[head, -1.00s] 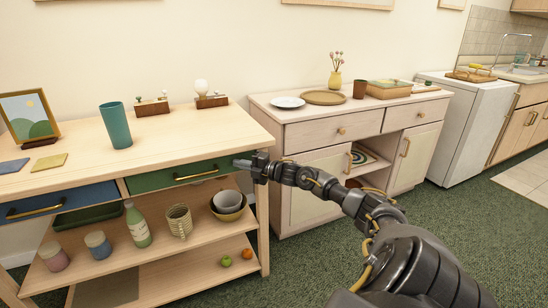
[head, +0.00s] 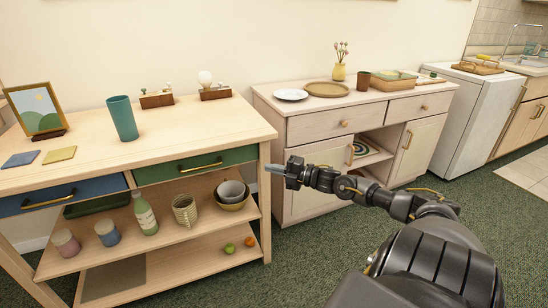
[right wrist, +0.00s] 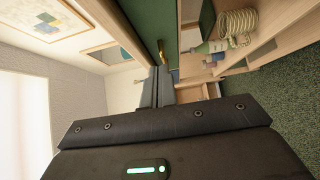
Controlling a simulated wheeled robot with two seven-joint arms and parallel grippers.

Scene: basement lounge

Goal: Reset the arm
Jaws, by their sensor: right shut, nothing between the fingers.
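My right gripper (head: 275,169) is shut and empty. The green drawer and the blue drawer (head: 62,197) both look shut. My left gripper is not in the head view.
The table top (head: 185,130) bears a teal cup (head: 123,119) and a picture frame (head: 38,110). Its shelves hold a bottle (head: 145,214), bowls (head: 231,194) and fruit. A pale cabinet (head: 316,127) stands to the right. Green carpet (head: 290,260) lies open in front.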

